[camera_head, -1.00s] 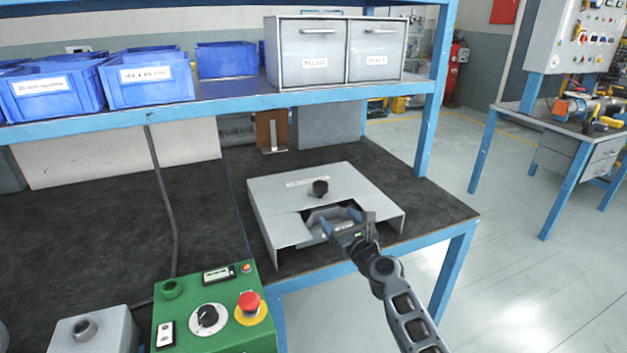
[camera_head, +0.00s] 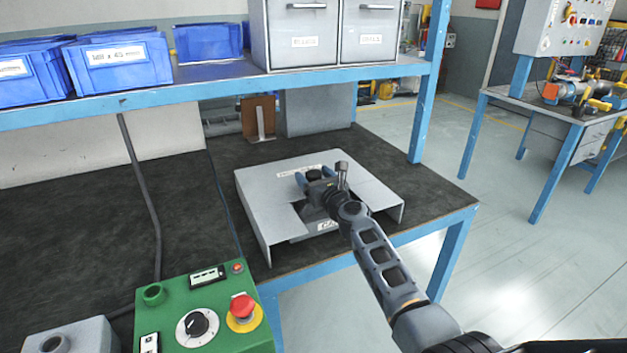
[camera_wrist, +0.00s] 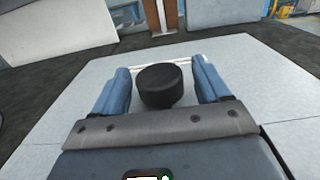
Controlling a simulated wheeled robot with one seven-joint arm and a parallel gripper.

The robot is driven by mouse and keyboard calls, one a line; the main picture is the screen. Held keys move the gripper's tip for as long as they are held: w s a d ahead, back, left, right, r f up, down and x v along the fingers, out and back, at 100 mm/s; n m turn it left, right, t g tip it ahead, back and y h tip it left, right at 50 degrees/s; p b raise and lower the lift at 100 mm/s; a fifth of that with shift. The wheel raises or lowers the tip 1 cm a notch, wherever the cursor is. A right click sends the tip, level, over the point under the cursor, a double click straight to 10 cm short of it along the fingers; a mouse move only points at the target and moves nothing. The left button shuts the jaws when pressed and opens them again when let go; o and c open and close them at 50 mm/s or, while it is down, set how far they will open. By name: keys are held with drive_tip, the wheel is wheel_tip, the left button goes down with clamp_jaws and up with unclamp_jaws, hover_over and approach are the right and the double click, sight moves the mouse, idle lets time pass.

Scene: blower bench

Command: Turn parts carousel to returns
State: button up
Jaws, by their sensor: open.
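The parts carousel is a grey box-like housing (camera_head: 360,190) on the dark bench mat, with a cut-out at its front. A black round knob (camera_wrist: 160,86) stands on its top; in the head view the knob (camera_head: 313,174) is partly hidden by my gripper. My gripper (camera_head: 312,178) is over the housing's top, with its two blue fingers (camera_wrist: 116,92) apart on either side of the knob. A gap shows between each finger and the knob in the wrist view. A label on a part inside the cut-out (camera_head: 326,226) is too small to read.
A green control box (camera_head: 205,320) with a red button and a dial stands at the front left. A blue-edged shelf (camera_head: 215,88) with blue bins (camera_head: 118,62) and grey drawers (camera_head: 301,35) spans above the bench. A brown upright plate (camera_head: 259,118) stands behind the housing.

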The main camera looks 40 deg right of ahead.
drive_tip(key=shift+w, duration=0.2)
clamp_jaws()
drive_tip(key=shift+a+r+m+g+h+p, duration=0.15)
drive_tip(key=shift+m+g+h+p, duration=0.35)
drive_tip(key=shift+h, duration=0.4)
drive_tip(key=shift+d+m+g+h+p, duration=0.15)
drive_tip(key=shift+m+g+h, duration=0.15)
drive_tip(key=shift+m+h, duration=0.35)
drive_tip(key=shift+d+m+g+h+p, duration=0.15)
drive_tip(key=shift+m+g+h, duration=0.25)
drive_tip(key=shift+h, duration=0.35)
drive_tip(key=shift+a, duration=0.1)
unclamp_jaws()
